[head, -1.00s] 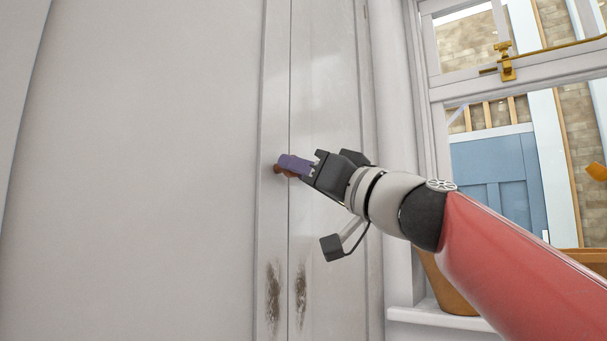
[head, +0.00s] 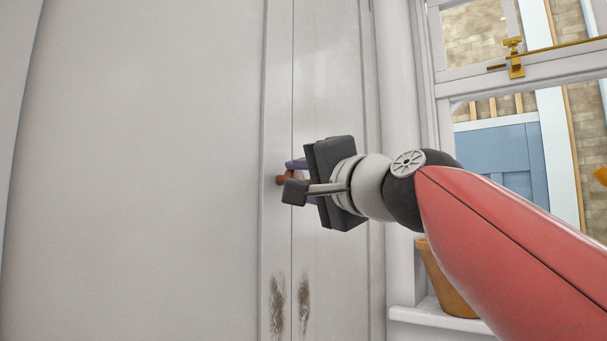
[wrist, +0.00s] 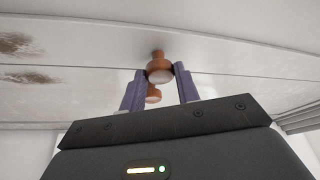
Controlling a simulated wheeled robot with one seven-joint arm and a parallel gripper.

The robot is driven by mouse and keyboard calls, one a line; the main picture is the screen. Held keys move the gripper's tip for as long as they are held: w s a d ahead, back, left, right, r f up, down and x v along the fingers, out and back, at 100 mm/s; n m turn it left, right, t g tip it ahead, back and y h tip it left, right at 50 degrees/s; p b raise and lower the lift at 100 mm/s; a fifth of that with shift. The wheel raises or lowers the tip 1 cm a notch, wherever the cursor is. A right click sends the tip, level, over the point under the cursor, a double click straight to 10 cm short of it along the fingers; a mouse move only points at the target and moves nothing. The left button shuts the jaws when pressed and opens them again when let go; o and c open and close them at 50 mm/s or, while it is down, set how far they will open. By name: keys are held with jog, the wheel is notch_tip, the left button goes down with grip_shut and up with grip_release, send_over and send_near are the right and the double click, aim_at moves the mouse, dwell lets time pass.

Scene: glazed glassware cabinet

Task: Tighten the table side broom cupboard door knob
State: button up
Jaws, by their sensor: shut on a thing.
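The pale cupboard doors (head: 333,75) meet at a narrow upright seam. An orange-brown round knob (head: 281,180) sits just left of this seam in the head view. It also shows in the wrist view (wrist: 160,70), where it stands out from the pale panel between the purple fingertips. A second orange-brown knob (wrist: 152,94) shows nearer my palm in the wrist view, between the fingers. I cannot tell from these frames whether the held knob is loose.
Dark worn marks (head: 277,305) lie on the doors below the knobs. To the right are a window with a brass latch (head: 515,57) and a terracotta pot (head: 446,282) on the white sill (head: 438,318). A wide pale surface (head: 140,170) fills the left.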

jog(key=m, duration=0.2)
jog(key=m+g+h, duration=0.1)
jog(key=m, duration=0.1)
jog(key=m+g, duration=0.1)
jog(key=m, duration=0.1)
jog(key=shift+w+r+h, duration=0.1)
jog(key=shift+r+h, duration=0.15)
jog(key=shift+h, duration=0.05)
jog(key=m+g, duration=0.1)
jog(key=m, duration=0.1)
jog(key=m+g, duration=0.1)
jog(key=m, duration=0.2)
jog(key=shift+r+m+g, duration=0.2)
jog(key=shift+m+g, duration=0.1)
jog(key=shift+g, duration=0.1)
jog(key=o, duration=1)
jog(key=shift+v, duration=3.95)
